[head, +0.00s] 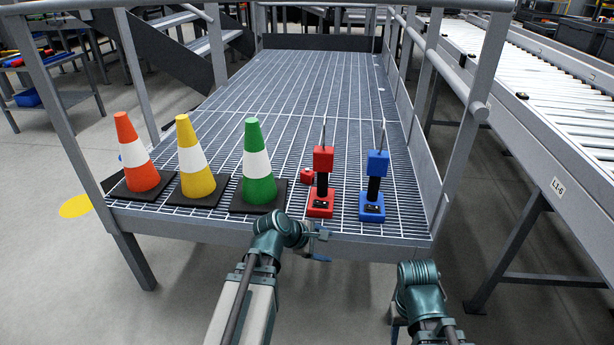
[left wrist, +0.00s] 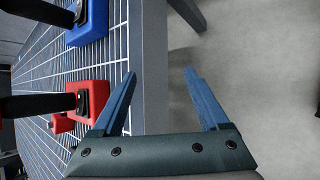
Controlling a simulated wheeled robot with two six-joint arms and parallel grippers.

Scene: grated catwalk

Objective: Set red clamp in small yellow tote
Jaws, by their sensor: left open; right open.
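I see no clear clamp and no small yellow tote. The red candidates are an upright red tool (head: 320,205) with a black stem and thin rod, and a small red piece (head: 307,175) behind it, both on the catwalk grating. In the left wrist view the red tool (left wrist: 98,97) and the small red piece (left wrist: 62,124) lie left of my fingers. My left gripper (head: 319,246) is open and empty at the catwalk's front edge; its spread blue fingers show in the left wrist view (left wrist: 160,72). My right gripper (head: 396,314) is open, mostly hidden behind its wrist, in front of the catwalk.
A matching blue tool (head: 372,206) stands right of the red one. Orange (head: 137,160), yellow (head: 195,165) and green (head: 258,170) cones stand on the left. Grey railings flank the grating (head: 310,85), clear farther back. A roller conveyor (head: 560,90) runs on the right.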

